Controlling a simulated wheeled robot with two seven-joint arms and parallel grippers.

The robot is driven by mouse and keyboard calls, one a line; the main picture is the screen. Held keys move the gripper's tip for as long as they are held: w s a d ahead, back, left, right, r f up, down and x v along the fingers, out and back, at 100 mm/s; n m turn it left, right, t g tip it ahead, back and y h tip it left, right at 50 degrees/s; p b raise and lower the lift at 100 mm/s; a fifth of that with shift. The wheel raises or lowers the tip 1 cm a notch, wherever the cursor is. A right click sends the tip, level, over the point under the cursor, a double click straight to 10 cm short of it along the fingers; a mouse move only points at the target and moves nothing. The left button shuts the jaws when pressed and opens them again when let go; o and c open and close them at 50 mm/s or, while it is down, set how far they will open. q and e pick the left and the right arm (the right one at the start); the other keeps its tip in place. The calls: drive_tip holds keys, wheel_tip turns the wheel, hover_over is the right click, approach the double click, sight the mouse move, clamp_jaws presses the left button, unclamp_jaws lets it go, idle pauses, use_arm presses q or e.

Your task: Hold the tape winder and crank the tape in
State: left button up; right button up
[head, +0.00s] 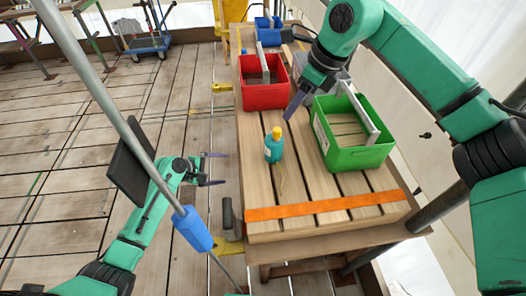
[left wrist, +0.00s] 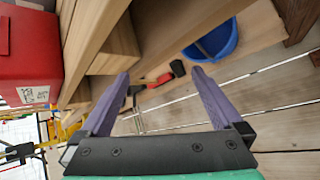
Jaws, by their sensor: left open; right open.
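An orange tape (head: 325,206) lies stretched across the near end of the slatted wooden table. At its left end, by the table edge, is a grey upright part (head: 231,218) with a yellow part (head: 228,246) below it; this looks like the tape winder, but I cannot make out a crank. My left gripper (head: 222,168) is open and empty, left of the table edge and farther back than the grey part. In the left wrist view the open fingers (left wrist: 160,73) have nothing between them. My right gripper (head: 295,100) is open above the table, between the red and green bins.
A teal bottle with a yellow cap (head: 273,146) stands mid-table. A green bin (head: 358,158), a red bin (head: 265,95) and a blue bin (head: 268,36) stand farther back. A grey pole with a blue sleeve (head: 192,229) crosses before my left arm. A blue bucket (left wrist: 213,42) shows in the left wrist view.

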use_arm(q)
drive_tip(key=d+r+g+h, duration=0.1)
drive_tip(key=d+r+h, duration=0.45)
drive_tip(key=r, duration=0.95)
wheel_tip(320, 180, up, 4)
drive_tip(key=f+n+h, duration=0.1)
drive_tip(key=n+h, duration=0.1)
drive_tip(key=n, duration=0.2)
hover_over(267, 150)
drive_tip(key=s+a, duration=0.2)
drive_tip(key=f+n+t, duration=0.2)
drive_tip(key=f+n+t+y, duration=0.1)
drive_tip(key=f+n+t, duration=0.1)
drive_tip(key=n, duration=0.1)
drive_tip(key=w+d+f+n+t, duration=0.1)
drive_tip(key=f+n+t, duration=0.1)
drive_tip(key=shift+w+f, duration=0.1)
drive_tip(key=shift+f, duration=0.2)
drive_tip(key=shift+w+d+f+n+y, duration=0.15)
drive_tip(key=shift+f+n+y, duration=0.1)
drive_tip(key=shift+n, duration=0.25)
drive_tip(key=x, duration=0.7)
drive_tip(key=shift+w, duration=0.15)
drive_tip(key=shift+r, duration=0.1)
drive_tip(key=c, duration=1.5)
